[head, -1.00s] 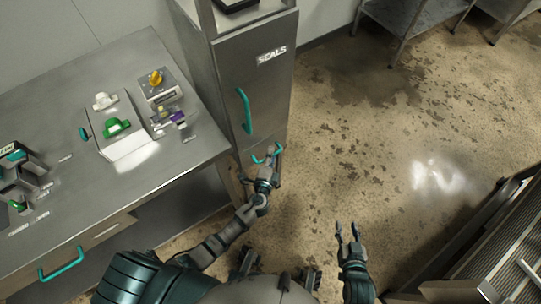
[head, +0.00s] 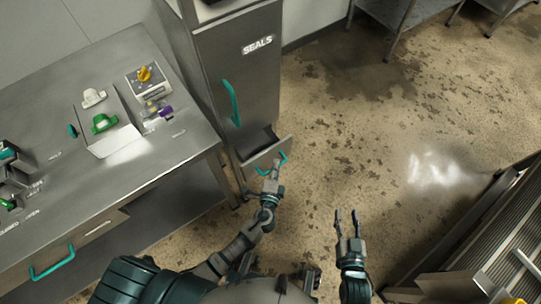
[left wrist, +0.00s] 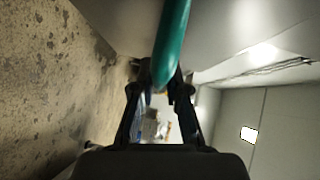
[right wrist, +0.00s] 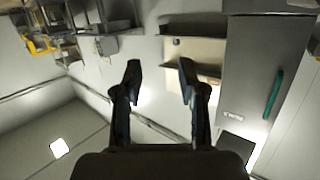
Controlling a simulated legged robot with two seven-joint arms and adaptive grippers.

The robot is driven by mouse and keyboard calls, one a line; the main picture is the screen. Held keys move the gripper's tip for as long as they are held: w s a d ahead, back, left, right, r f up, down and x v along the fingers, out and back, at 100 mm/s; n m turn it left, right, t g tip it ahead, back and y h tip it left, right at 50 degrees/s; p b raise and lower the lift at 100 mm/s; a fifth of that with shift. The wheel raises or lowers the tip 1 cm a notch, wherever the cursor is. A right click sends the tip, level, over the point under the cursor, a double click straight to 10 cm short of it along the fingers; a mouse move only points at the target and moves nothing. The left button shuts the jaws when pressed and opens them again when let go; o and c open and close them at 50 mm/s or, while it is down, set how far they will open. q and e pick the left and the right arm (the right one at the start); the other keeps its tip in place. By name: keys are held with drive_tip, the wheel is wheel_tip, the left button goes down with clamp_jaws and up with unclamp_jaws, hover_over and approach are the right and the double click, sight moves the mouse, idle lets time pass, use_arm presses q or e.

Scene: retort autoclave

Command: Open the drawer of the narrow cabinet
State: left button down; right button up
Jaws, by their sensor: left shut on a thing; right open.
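The narrow cabinet (head: 238,75) is grey metal with a SEALS label and a long teal door handle (head: 231,102). Its low drawer (head: 268,152) stands partly out, with a dark gap behind its front. My left gripper (head: 276,168) is shut on the teal drawer handle (head: 284,160); in the left wrist view the teal bar (left wrist: 172,45) passes between the fingers (left wrist: 160,85). My right gripper (head: 347,220) is open and empty over the floor to the right. In the right wrist view its fingers (right wrist: 160,85) are apart, and the cabinet (right wrist: 262,75) is at the right.
A steel bench (head: 190,150) with valves and a teal-handled drawer (head: 52,265) stands left of the cabinet. A ribbed metal unit (head: 490,240) is at the lower right. Shelving (head: 400,22) stands at the back. The stained floor between is clear.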

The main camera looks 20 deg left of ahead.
use_arm(q)
drive_tip(key=s+d+b, duration=0.2)
drive_tip(key=s+d, duration=0.3)
drive_tip(key=d, duration=0.1)
drive_tip(key=shift+s+f, duration=0.2)
drive_tip(key=shift+f, duration=0.25)
drive_tip(key=c, duration=1.2)
unclamp_jaws()
drive_tip(key=shift+w+a+r, duration=0.1)
drive_tip(key=shift+a, duration=0.05)
use_arm(e)
drive_tip(key=r+t, duration=0.1)
drive_tip(key=a+r+t, duration=0.1)
drive_tip(key=r, duration=0.1)
drive_tip(key=w+r+t+y, duration=0.1)
drive_tip(key=r+t, duration=0.1)
drive_tip(key=shift+w+a+r, duration=0.1)
drive_tip(key=shift+a+r, duration=0.05)
drive_tip(key=shift+a, duration=0.25)
use_arm(q)
drive_tip(key=shift+r, duration=0.1)
drive_tip(key=s, duration=0.5)
drive_tip(key=s+r, duration=0.1)
drive_tip(key=s, duration=0.1)
drive_tip(key=shift+s+d, duration=0.15)
drive_tip(key=shift+d, duration=0.25)
drive_tip(key=shift+f, duration=0.1)
use_arm(e)
drive_tip(key=shift+d, duration=0.1)
